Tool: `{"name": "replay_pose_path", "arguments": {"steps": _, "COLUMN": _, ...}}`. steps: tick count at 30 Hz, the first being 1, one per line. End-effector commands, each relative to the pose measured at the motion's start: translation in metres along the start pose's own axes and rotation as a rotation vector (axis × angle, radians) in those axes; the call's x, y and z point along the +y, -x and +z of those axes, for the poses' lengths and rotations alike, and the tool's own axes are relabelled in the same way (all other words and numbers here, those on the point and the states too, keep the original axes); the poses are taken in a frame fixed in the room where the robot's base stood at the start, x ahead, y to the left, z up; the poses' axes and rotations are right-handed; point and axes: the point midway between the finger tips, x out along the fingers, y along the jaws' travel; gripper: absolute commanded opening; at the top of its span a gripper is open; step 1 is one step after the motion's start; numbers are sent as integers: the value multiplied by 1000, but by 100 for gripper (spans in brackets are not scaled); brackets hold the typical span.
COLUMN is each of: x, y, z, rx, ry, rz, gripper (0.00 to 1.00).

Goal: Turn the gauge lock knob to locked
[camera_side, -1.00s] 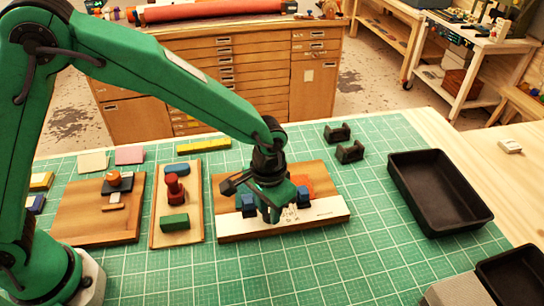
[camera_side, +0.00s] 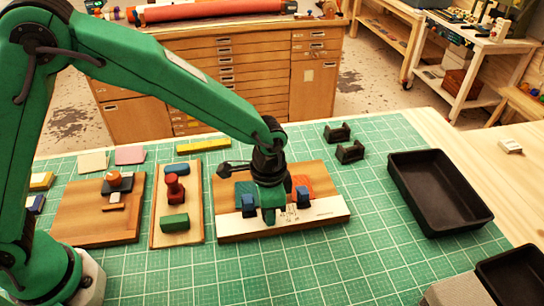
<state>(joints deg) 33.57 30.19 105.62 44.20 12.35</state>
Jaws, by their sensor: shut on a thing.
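My gripper (camera_side: 269,215) points straight down over the right-hand wooden board (camera_side: 322,178). Its fingers are seen edge-on, one behind the other, low at the board. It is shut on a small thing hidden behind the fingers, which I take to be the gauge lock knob. A blue block stands on each side of the fingers, a left one (camera_side: 248,206) and a right one (camera_side: 303,198). A white strip with dark markings (camera_side: 325,212) runs along the board's front. A red-orange piece (camera_side: 302,183) lies behind, partly covered by the gripper.
To the left, a narrow board (camera_side: 193,232) carries a red knob (camera_side: 174,187) and blue and green blocks. Another board (camera_side: 75,215) has an orange knob (camera_side: 115,178). Two black holders (camera_side: 349,152) stand behind right. A black tray (camera_side: 442,215) is at right.

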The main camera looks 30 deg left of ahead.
Motion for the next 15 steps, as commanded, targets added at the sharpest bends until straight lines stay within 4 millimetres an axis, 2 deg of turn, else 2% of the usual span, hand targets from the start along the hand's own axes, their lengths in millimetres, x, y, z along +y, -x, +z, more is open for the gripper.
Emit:
{"name": "replay_pose_path", "arguments": {"steps": 7, "x": 0, "y": 0, "z": 0, "rx": -1, "ry": -1, "rz": 0, "gripper": 4}}
{"name": "replay_pose_path", "arguments": {"steps": 8, "x": 0, "y": 0, "z": 0, "rx": -1, "ry": -1, "rz": 0, "gripper": 31}}
{"name": "replay_pose_path", "arguments": {"steps": 10, "x": 0, "y": 0, "z": 0, "rx": -1, "ry": 0, "rz": 0, "gripper": 44}}
{"name": "replay_pose_path", "arguments": {"steps": 11, "x": 0, "y": 0, "z": 0, "rx": -1, "ry": 0, "rz": 0, "gripper": 48}}
{"name": "replay_pose_path", "arguments": {"steps": 15, "x": 0, "y": 0, "z": 0, "rx": 0, "ry": 0, "rz": 0, "gripper": 48}}
